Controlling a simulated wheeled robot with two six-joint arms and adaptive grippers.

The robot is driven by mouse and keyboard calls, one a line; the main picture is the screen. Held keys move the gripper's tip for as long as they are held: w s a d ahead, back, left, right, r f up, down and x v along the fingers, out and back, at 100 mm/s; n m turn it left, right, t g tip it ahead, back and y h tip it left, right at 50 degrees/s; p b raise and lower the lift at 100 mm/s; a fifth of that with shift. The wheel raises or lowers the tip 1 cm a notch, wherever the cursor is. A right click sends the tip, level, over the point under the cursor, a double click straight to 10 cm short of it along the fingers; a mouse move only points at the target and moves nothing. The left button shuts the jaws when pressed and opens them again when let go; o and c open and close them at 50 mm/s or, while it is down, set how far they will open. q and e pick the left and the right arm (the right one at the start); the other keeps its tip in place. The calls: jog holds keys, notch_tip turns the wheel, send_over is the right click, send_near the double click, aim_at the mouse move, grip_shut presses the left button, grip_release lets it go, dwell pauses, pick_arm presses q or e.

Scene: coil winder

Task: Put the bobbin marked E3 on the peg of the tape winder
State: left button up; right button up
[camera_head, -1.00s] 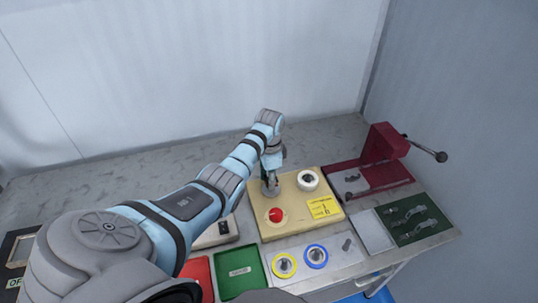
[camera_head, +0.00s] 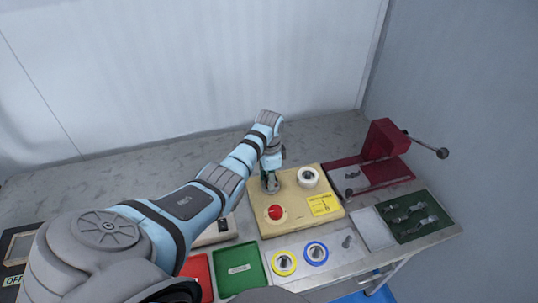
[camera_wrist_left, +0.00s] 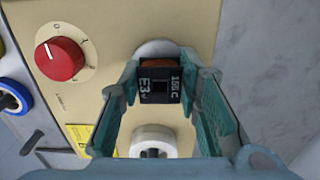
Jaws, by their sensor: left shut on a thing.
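The tape winder (camera_head: 300,210) is a cream board with a red knob, a white tape roll and a yellow label. In the left wrist view its cream top (camera_wrist_left: 110,25) fills the background. My left gripper (camera_head: 270,188) is over its far left part, beside the tape roll (camera_head: 308,178). In the left wrist view, the teal fingers of that gripper (camera_wrist_left: 160,85) are shut on the bobbin (camera_wrist_left: 159,84), a dark block marked E3 and 155 C with copper winding. A pale round disc (camera_wrist_left: 153,47) shows behind the bobbin. The peg is hidden, so I cannot tell whether the bobbin touches it.
A red press (camera_head: 385,145) with a lever stands at the back right. A green mat with metal parts (camera_head: 415,217) lies at right. Yellow (camera_head: 284,263) and blue (camera_head: 316,253) ringed spools sit in front. A green tray (camera_head: 240,270) and red tray (camera_head: 196,272) are at front left.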

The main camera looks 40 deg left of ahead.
pick_arm(q)
jog(key=shift+f, duration=0.2)
jog(key=o, duration=1.2)
jog(key=shift+r, duration=0.1)
notch_tip(320, 180, up, 7)
jog(key=shift+r, duration=0.2)
